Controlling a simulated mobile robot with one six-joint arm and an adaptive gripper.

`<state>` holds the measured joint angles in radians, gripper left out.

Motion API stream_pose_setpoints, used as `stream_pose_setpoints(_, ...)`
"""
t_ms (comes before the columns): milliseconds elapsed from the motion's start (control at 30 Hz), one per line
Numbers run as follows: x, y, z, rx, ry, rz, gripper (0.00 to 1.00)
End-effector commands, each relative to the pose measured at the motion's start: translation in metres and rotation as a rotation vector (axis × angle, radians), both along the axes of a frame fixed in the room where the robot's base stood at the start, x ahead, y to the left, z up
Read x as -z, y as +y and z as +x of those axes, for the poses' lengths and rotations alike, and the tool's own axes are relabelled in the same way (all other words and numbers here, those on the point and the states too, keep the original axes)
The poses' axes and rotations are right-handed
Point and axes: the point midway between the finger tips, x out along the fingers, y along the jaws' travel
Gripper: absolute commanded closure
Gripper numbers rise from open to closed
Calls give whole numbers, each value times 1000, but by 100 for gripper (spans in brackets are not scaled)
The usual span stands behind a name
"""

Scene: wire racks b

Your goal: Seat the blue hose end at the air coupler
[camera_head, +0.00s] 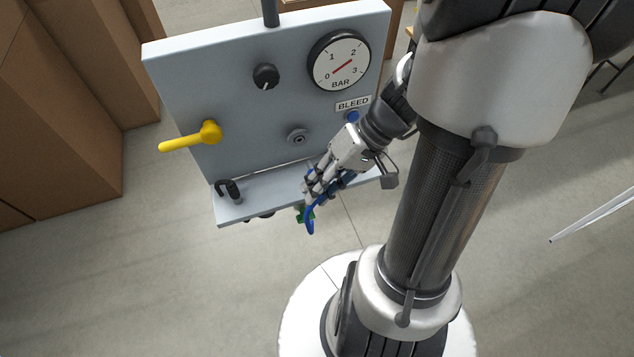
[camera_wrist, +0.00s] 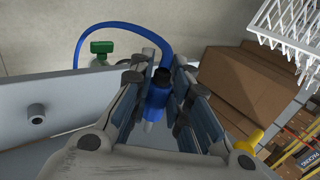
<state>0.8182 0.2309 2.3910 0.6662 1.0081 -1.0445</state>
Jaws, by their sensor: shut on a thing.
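The blue hose end (camera_wrist: 157,95) sits between the two fingers of my gripper (camera_wrist: 160,85) in the wrist view, and the gripper is shut on it. A pale metal tip shows at its near end. In the head view my gripper (camera_head: 313,186) is over the right part of the panel's ledge, and the blue hose (camera_head: 309,219) loops down past the ledge's front edge. The air coupler appears to be the round grey fitting (camera_head: 298,137) on the panel face, above and left of my gripper. The hose end is apart from it. A grey stub on the panel, probably this fitting, shows in the wrist view (camera_wrist: 36,114).
The panel (camera_head: 220,80) carries a yellow lever (camera_head: 192,137), a black knob (camera_head: 265,77), a gauge (camera_head: 339,61) and a blue button (camera_head: 352,116). A black hook-shaped part (camera_head: 229,190) stands on the ledge (camera_head: 265,202). A green handle (camera_wrist: 101,47) is near the hose. Brown boxes (camera_head: 60,100) stand left.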

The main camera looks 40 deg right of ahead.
Motion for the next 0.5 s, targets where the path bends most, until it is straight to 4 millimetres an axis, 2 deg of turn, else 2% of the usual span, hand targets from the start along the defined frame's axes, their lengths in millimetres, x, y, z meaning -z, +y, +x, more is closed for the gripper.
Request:
stream_pose_setpoints(167,0,-1,2,-2,1,1,100)
stream_pose_setpoints(500,0,-9,30,-2,0,0,100)
